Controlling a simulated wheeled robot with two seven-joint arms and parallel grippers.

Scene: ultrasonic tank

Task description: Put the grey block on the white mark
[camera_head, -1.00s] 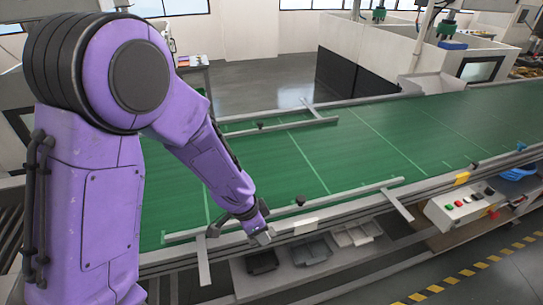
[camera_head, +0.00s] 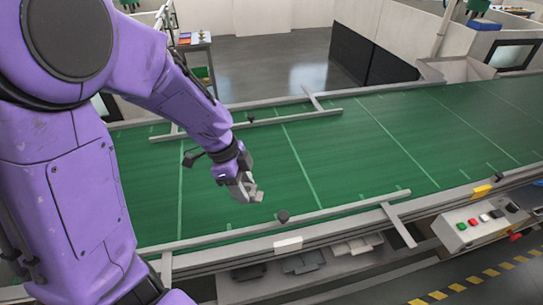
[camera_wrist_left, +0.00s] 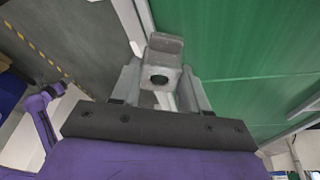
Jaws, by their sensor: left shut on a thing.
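My left gripper (camera_head: 246,190) is shut on the grey block (camera_head: 257,197) and holds it over the green conveyor belt, behind the front guide rail. In the left wrist view the block (camera_wrist_left: 165,62) sits between the two fingers (camera_wrist_left: 160,88). It is an angular grey piece with a dark round hole. A white rectangle (camera_head: 288,244) shows on the conveyor's front edge, to the right of and nearer than the gripper. I cannot tell whether it is the white mark.
The green belt (camera_head: 350,155) is largely clear and has pale lines across it. A front guide rail (camera_head: 330,212) with a dark knob (camera_head: 283,216) and a back rail (camera_head: 290,120) border it. A control box (camera_head: 485,222) with buttons stands at the front right.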

